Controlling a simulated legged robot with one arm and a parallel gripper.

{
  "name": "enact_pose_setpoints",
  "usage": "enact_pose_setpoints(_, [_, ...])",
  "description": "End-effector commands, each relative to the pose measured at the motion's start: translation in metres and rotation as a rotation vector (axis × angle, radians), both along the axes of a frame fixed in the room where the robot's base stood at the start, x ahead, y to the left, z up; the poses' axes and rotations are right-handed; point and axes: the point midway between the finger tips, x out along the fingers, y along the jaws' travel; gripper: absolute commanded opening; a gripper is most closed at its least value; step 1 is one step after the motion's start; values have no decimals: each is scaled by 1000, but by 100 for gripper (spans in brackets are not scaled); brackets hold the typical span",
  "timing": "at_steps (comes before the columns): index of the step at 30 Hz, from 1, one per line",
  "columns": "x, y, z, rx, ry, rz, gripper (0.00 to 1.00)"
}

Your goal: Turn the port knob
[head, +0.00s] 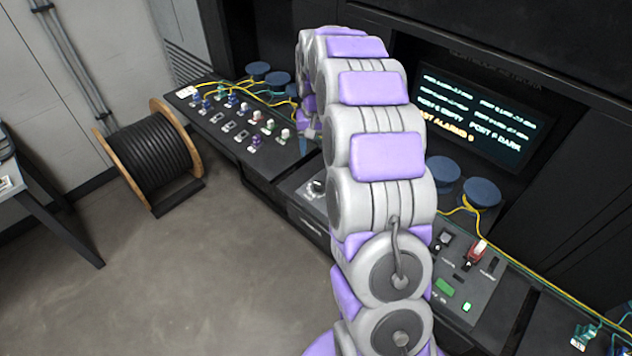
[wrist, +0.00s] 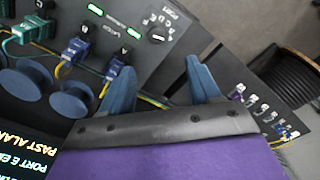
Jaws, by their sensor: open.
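The port knob (wrist: 158,34) is a small dark round knob with a white mark, ringed by white letters on a grey panel in the wrist view. In the head view a knob (head: 318,186) shows on the panel just left of my arm. My gripper (wrist: 159,66) is open and empty, its two blue fingers spread apart. The knob lies beyond the fingertips, between their directions, with no contact visible. In the head view my gripper (head: 309,132) is mostly hidden behind my arm.
A screen (head: 470,115) stands behind the console. A rack of small connectors (head: 240,115) is at the left. A cable spool (head: 160,155) stands on the floor.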

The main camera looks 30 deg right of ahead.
Motion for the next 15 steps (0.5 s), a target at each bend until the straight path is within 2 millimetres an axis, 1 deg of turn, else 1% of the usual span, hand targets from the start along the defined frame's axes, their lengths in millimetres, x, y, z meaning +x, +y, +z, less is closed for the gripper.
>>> enact_pose_setpoints(1, [-2,-1,-12,3,7,-1,62])
enact_pose_setpoints(3, [-1,-3,-26,4,6,0,62])
enact_pose_setpoints(15, [-1,3,-104,-2,3,1,62])
